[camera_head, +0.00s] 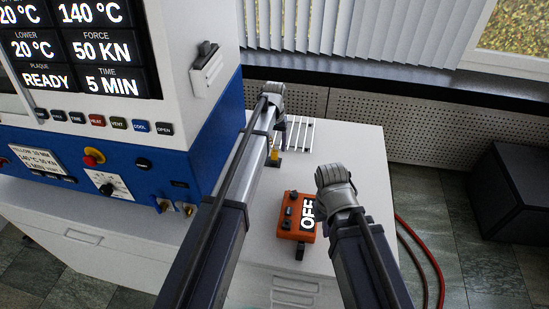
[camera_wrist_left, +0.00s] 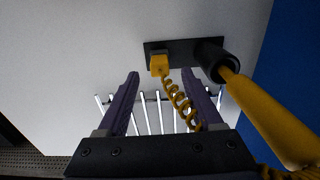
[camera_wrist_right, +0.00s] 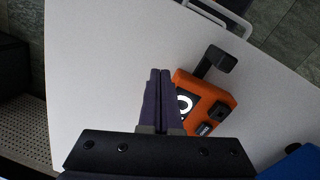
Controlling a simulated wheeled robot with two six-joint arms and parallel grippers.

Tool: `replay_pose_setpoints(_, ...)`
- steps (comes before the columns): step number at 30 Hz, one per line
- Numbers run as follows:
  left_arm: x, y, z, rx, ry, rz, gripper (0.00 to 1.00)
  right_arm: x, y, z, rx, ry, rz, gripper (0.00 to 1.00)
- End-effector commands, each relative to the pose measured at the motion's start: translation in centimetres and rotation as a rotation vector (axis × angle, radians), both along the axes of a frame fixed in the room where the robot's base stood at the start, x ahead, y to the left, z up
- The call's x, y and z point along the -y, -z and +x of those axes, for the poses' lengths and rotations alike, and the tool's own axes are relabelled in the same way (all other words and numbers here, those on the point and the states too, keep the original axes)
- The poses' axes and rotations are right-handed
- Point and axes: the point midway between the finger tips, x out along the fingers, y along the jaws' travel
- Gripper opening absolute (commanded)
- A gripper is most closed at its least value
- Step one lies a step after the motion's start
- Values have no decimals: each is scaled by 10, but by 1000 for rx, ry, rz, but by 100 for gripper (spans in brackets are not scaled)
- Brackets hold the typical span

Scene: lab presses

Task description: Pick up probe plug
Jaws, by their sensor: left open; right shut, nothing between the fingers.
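The probe plug, a small yellow block (camera_wrist_left: 160,65), sits on a black base (camera_wrist_left: 183,48) in the left wrist view. A coiled yellow cable (camera_wrist_left: 178,98) runs from it. A thick yellow probe (camera_wrist_left: 262,112) stands in a black collar beside it. My left gripper (camera_wrist_left: 161,75) is open, with the plug lined up between its fingertips; I cannot tell how far beyond them it is. In the head view my left arm partly covers this spot, and some yellow (camera_head: 274,154) shows. My right gripper (camera_wrist_right: 160,73) is shut and empty near the orange box.
The orange box (camera_wrist_right: 212,92), marked OFF in the head view (camera_head: 288,228), lies on the white table (camera_head: 348,142). A white rack of bars (camera_head: 299,135) stands behind the plug. The blue and white press (camera_head: 215,125) is on the left. Red hoses (camera_head: 432,262) hang at right.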

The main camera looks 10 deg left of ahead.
Motion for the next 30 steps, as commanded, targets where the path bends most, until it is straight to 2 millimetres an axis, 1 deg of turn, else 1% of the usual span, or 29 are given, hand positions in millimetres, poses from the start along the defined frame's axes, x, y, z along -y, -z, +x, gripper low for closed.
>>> replay_pose_setpoints(1, 0, 12, -1, 0, 0, 0, 68, 0, 12, 0, 0, 0, 0, 0)
replay_pose_setpoints(7, 0, 36, -1, 0, 0, 0, 68, 0, 36, 0, 0, 0, 0, 0)
replay_pose_setpoints(10, 0, 41, -1, 0, 0, 0, 68, 0, 41, 0, 0, 0, 0, 0)
replay_pose_setpoints(17, 0, 39, -1, 0, 0, 0, 68, 0, 39, 0, 0, 0, 0, 0)
replay_pose_setpoints(20, 0, 39, -1, 0, 0, 0, 58, 0, 39, 0, 0, 0, 0, 0)
replay_pose_setpoints(30, 0, 40, -1, 0, 0, 0, 20, 0, 39, 0, 0, 0, 0, 0)
